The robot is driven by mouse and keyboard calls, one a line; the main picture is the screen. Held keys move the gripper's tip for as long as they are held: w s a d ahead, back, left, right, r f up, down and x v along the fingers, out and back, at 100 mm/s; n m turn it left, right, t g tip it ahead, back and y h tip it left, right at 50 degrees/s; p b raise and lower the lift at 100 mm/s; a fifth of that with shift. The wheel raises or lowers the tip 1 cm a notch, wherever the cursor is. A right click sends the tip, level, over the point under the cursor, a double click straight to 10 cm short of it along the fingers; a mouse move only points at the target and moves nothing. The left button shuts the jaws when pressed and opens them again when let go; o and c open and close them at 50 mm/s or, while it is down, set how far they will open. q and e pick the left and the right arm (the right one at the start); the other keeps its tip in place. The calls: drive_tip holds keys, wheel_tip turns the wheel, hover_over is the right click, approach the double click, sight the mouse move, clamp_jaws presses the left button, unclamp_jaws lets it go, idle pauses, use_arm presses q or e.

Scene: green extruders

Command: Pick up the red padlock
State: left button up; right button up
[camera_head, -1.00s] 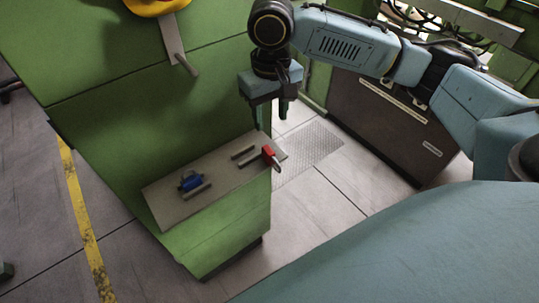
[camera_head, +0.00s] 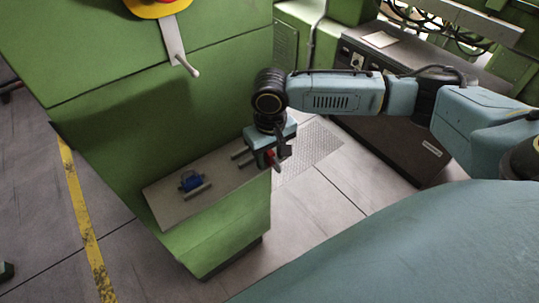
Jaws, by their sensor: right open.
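The red padlock (camera_head: 268,158) is at the right end of the grey shelf top (camera_head: 225,178) on the green machine. Most of it is hidden behind my right gripper (camera_head: 272,160). The right gripper is open and pointing down, with its fingers at the padlock. I cannot tell whether they touch it. A blue padlock (camera_head: 190,181) lies on the left part of the same top, beside a metal bar. My left gripper is not in view.
A lever with a grey handle (camera_head: 176,45) sticks out from the green panel above the top. A dark cabinet (camera_head: 385,135) stands to the right. The tiled floor (camera_head: 320,205) beside the machine is clear.

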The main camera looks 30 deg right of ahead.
sight(271, 152)
drive_tip(key=shift+f, duration=0.1)
drive_tip(key=shift+c, duration=0.3)
clamp_jaws()
wheel_tip(271, 152, up, 10)
drive_tip(key=shift+r, duration=0.1)
idle(0.3)
